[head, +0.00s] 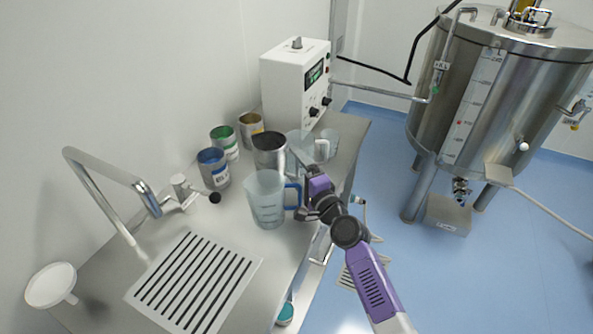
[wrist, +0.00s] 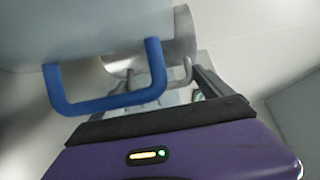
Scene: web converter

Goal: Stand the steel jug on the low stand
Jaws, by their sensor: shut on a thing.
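The steel jug (head: 270,152), dark inside its mouth, is on the left, over the worktop and partly hidden behind a clear plastic jug. My gripper (head: 299,157) is at its right side, shut on its handle. In the wrist view the jug's steel body (wrist: 183,38) and grey handle (wrist: 184,76) show at the finger tips. I cannot tell whether the jug's base touches the worktop. A low steel stand (head: 441,216) is on the blue floor below the tank's outlet valve; its visible top looks bare.
The clear jug with a blue handle (head: 266,203) stands close in front of the gripper; its handle (wrist: 104,106) crosses the wrist view. Several tins (head: 214,170), a white instrument box (head: 295,85) and clear beakers (head: 329,145) crowd the worktop.

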